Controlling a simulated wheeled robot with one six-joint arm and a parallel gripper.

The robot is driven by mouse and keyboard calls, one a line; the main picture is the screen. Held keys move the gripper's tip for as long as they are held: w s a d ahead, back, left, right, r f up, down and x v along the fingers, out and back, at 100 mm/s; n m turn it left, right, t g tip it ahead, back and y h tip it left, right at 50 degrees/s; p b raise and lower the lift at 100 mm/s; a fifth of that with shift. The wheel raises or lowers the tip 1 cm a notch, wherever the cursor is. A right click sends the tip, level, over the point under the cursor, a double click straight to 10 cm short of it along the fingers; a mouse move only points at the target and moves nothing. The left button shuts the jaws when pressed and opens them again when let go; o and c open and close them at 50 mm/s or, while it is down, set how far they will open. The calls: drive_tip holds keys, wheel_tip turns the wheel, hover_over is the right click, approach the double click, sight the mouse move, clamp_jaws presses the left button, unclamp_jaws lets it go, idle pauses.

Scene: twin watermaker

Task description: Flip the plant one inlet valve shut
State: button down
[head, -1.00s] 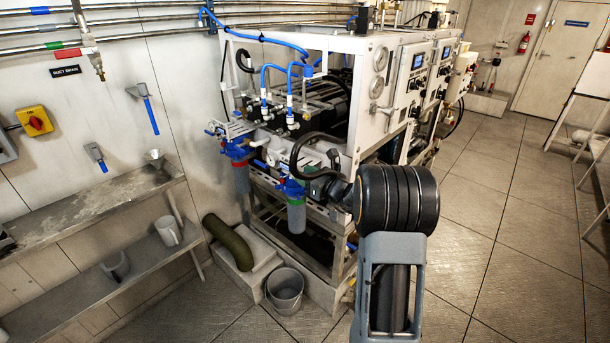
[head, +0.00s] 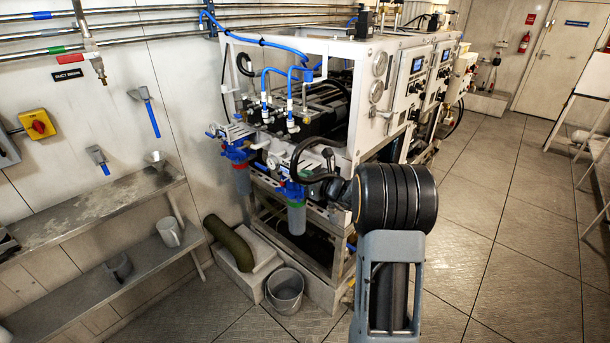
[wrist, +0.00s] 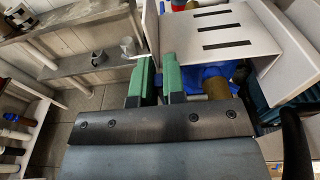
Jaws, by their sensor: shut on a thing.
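My gripper's two green fingers (wrist: 157,78) are close together in the wrist view, with a narrow gap between them. They are shut on what I take to be the inlet valve's handle, which is mostly hidden between the tips. A blue valve body or fitting (wrist: 208,74) with a brass-coloured end (wrist: 216,88) sits just right of the fingers. In the head view, my arm reaches the front of the watermaker frame, near the blue-topped filter housing (head: 296,212). The fingertips and valve handle are not clear there, so I cannot tell the handle's angle.
A white slotted bracket (wrist: 222,38) is close to the fingers at upper right. A second blue-topped housing (head: 241,172) stands to the left. A bucket (head: 285,291) stands on the floor; open floor lies right.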

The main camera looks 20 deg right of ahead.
drive_tip(key=c, duration=1.2)
unclamp_jaws()
drive_tip(key=b+v, duration=0.2)
drive_tip(key=v, duration=1.1)
drive_tip(key=shift+s, duration=0.4)
drive_tip(key=shift+d+r, duration=0.1)
